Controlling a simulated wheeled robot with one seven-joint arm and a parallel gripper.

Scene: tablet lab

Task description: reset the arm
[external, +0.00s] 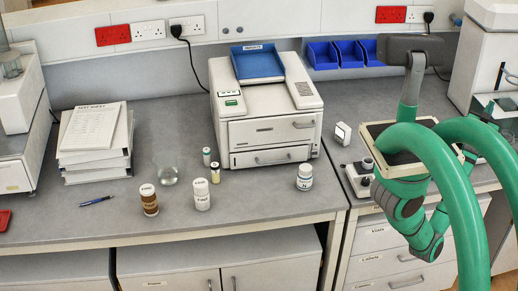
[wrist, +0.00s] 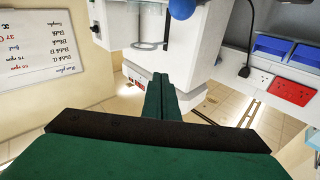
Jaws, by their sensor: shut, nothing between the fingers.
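My gripper shows in the wrist view, with its two dark green fingers (wrist: 160,97) close together, shut and empty. No object lies between them, and they point out into the room, apart from any thing. In the external view my green arm (external: 440,170) is folded and raised at the right, over the right part of the bench (external: 110,222). The gripper's fingers cannot be made out there.
A white machine (external: 263,120) with a blue tray (external: 257,64) stands mid-bench. Brown and white bottles (external: 149,199) (external: 201,194), small vials (external: 215,173), a jar (external: 304,176), a glass (external: 168,175) and papers (external: 92,127) stand around it.

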